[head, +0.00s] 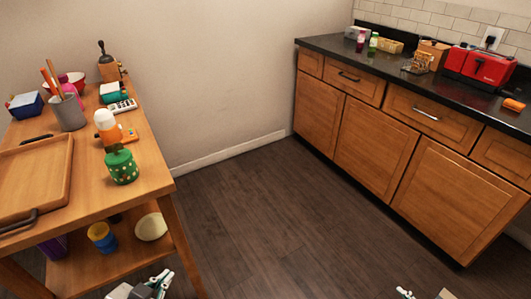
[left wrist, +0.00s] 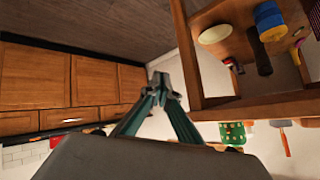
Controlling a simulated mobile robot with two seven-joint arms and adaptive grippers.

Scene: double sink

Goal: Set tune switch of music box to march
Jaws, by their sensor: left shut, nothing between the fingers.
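I cannot tell for sure which thing is the music box, and no tune switch or its markings can be made out. On the wooden table at left are a green dotted canister (head: 122,168) and a wooden box with a dark upright handle (head: 109,68). The canister also shows in the left wrist view (left wrist: 232,133). My left gripper (head: 160,283) is low at the bottom edge, apart from the table. In the left wrist view it is shut and empty (left wrist: 162,84). A small part of my right gripper (head: 404,293) shows at the bottom edge; its fingers are mostly cut off.
The table (head: 146,178) also bears a tray (head: 58,150), a grey cup with sticks (head: 69,113) and an orange-and-white bottle (head: 106,125). Its lower shelf holds a blue-and-yellow tub (head: 101,237). A counter (head: 350,50) with a red toaster (head: 482,68) stands at right. The floor between is clear.

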